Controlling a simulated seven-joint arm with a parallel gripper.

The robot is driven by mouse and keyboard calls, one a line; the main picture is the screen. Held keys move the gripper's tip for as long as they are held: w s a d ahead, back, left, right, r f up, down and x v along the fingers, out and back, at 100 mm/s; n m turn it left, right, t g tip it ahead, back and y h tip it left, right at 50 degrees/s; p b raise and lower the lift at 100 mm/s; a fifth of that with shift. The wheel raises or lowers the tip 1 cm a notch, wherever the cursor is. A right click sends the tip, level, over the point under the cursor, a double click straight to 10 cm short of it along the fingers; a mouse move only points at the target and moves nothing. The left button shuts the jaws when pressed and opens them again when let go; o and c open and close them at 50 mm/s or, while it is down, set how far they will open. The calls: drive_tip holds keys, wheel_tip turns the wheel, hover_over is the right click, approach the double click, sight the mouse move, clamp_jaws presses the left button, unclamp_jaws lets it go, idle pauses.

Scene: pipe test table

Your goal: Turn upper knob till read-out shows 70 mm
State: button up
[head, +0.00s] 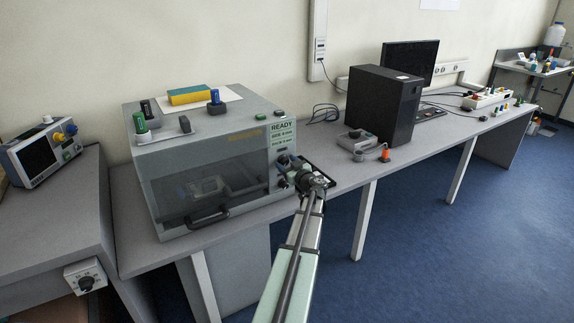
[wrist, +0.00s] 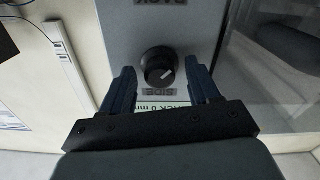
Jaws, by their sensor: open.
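A label reading SIDE lies beside the knob; another reading BACK is at the top edge, both upside down. The read-out (head: 282,133) shows READY and two smaller lines in the head view. In the wrist view its visible line ends in "ACK 0 mm", partly covered by my gripper.
The box has a dark window with a handle (head: 208,215). A black computer tower (head: 383,105) and a small grey device (head: 357,140) stand to the right. Bench space between box and tower is mostly clear.

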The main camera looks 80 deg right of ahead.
drive_tip(key=shift+c, duration=0.4)
drive_tip(key=c, duration=1)
drive_tip(key=shift+o, duration=0.2)
